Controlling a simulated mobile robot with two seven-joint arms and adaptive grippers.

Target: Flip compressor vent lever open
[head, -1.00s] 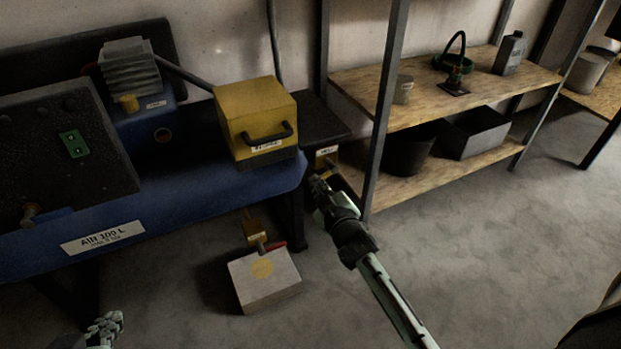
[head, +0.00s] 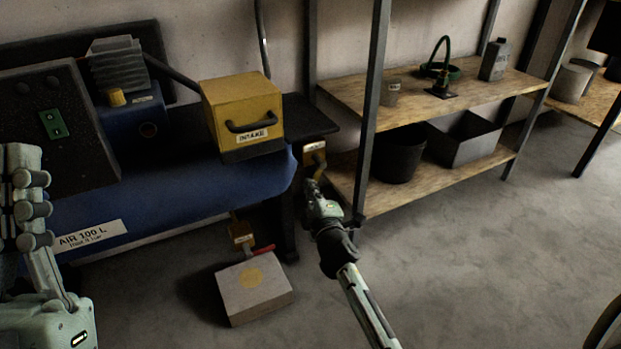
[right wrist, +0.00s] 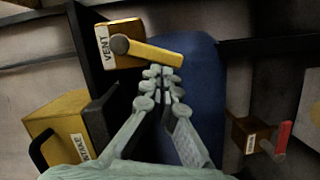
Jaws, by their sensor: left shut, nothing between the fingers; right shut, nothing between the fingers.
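The vent valve is a brass-coloured block (head: 314,151) at the right end of the blue compressor. In the right wrist view the block (right wrist: 123,42) carries a VENT label, a round pivot and a yellow lever (right wrist: 152,53) that points to the right. My right gripper (right wrist: 163,74) is shut and empty, with its fingertips just below the lever's free end; I cannot tell whether they touch. In the head view the right gripper (head: 311,187) partly hides the lever (head: 319,170). My left gripper (head: 24,178) is shut and empty, raised in front of the compressor's left side.
A yellow INTAKE box (head: 242,112) sits on the compressor tank (head: 190,188). Below is another valve with a red handle (head: 264,250), above a grey block (head: 254,288) on the floor. A shelf rack post (head: 372,110) stands close right of my right gripper.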

